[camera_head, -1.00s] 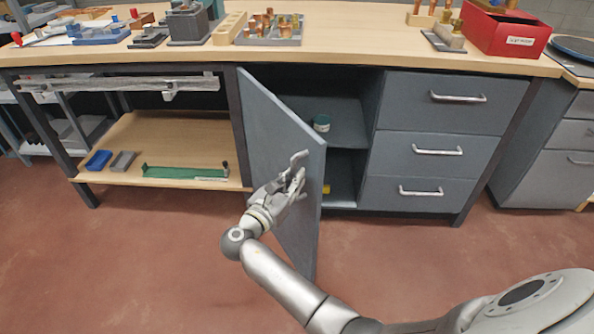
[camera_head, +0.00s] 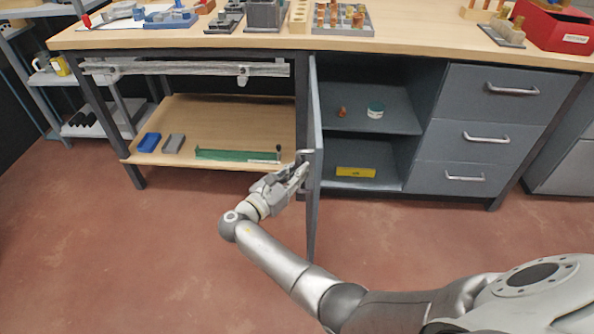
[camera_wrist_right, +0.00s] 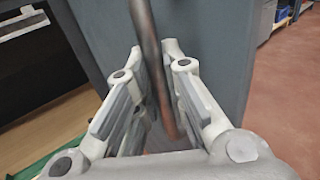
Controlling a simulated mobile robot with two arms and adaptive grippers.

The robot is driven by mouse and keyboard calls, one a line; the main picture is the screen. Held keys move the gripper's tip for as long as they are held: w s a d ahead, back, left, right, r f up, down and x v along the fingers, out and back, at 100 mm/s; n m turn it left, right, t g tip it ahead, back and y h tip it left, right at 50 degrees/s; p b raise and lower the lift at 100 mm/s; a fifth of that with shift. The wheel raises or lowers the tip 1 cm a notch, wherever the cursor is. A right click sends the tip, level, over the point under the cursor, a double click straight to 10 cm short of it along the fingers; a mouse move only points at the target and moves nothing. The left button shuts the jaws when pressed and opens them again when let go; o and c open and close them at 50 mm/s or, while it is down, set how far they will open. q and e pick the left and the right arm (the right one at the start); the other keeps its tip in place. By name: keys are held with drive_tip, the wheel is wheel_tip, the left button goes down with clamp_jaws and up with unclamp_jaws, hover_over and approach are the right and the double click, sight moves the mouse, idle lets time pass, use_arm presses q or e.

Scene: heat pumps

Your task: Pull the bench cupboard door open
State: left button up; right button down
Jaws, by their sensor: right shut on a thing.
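The grey cupboard door (camera_head: 316,160) stands wide open in the head view, seen nearly edge-on, hinged at its left side. The cupboard (camera_head: 375,100) behind it is open to view. My right gripper (camera_head: 302,166) is at the door's outer face, on its left in the head view. In the right wrist view, the gripper's fingers (camera_wrist_right: 163,95) are closed around a brown bar-like door handle (camera_wrist_right: 154,65), with the door's grey face (camera_wrist_right: 215,50) just behind. My left gripper is not in view.
A small teal-and-white tub (camera_head: 375,111) and a yellow item (camera_head: 356,172) are on the cupboard's shelves. Drawers (camera_head: 480,130) stand to the right. A wooden lower shelf (camera_head: 215,118) lies to the left. The red floor (camera_head: 130,260) in front is clear.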

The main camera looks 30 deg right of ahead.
idle(0.3)
drive_tip(key=c, duration=1.5)
unclamp_jaws()
drive_tip(key=shift+r, duration=0.1)
